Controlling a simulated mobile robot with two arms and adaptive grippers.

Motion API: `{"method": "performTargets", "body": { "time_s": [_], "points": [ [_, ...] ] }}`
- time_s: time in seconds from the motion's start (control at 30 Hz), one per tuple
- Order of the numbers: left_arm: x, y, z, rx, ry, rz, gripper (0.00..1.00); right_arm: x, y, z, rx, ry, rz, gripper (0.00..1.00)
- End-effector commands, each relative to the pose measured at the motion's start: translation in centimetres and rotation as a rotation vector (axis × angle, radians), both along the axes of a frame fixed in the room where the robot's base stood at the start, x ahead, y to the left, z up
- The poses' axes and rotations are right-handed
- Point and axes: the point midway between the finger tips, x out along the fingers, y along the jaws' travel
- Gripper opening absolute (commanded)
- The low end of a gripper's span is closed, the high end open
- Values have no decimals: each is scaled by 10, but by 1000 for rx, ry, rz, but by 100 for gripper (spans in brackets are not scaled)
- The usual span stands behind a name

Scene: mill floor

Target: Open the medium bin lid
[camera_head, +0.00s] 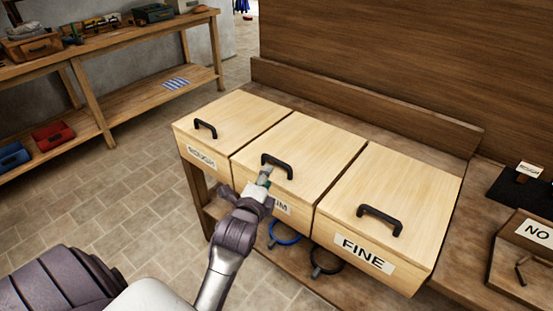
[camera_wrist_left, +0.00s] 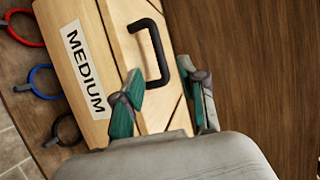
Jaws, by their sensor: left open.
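The medium bin lid (camera_head: 318,142) is the middle of three pale wooden lids and lies shut. Its black handle (camera_head: 281,161) stands on the lid close to the front edge. The handle also shows in the left wrist view (camera_wrist_left: 154,52), beside the white MEDIUM label (camera_wrist_left: 83,68). My left gripper (camera_head: 266,173) is at the handle, in front of it, and partly covers the label in the head view. In the left wrist view my left gripper (camera_wrist_left: 163,76) is open, with the handle just ahead of and between its green-tipped fingers. Contact cannot be told. My right gripper is out of view.
The rough bin (camera_head: 232,122) is on the left and the fine bin (camera_head: 395,185) on the right, both shut. A wooden backboard (camera_head: 365,105) rises behind the bins. Blue (camera_head: 284,240) and black (camera_head: 326,269) rings hang below. A shelf (camera_head: 160,97) stands far left.

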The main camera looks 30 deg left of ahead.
Motion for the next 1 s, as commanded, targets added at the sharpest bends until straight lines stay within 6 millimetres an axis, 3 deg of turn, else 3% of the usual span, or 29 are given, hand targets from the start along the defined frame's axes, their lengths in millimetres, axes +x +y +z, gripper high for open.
{"method": "performTargets", "body": {
  "time_s": [0.2, 0.4, 0.6, 0.9, 1.0],
  "points": [
    [47, 15, -8, -4, -2, 0, 41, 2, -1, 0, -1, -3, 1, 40],
    [77, 25, -15, -3, -1, 0, 41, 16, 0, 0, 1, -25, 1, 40],
    [91, 30, -18, -2, 0, -1, 41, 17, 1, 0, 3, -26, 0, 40],
    [92, 31, -18, -2, 0, -1, 41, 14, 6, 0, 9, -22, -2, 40],
    [92, 30, -18, -2, 0, -1, 25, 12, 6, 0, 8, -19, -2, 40]
  ]
}}
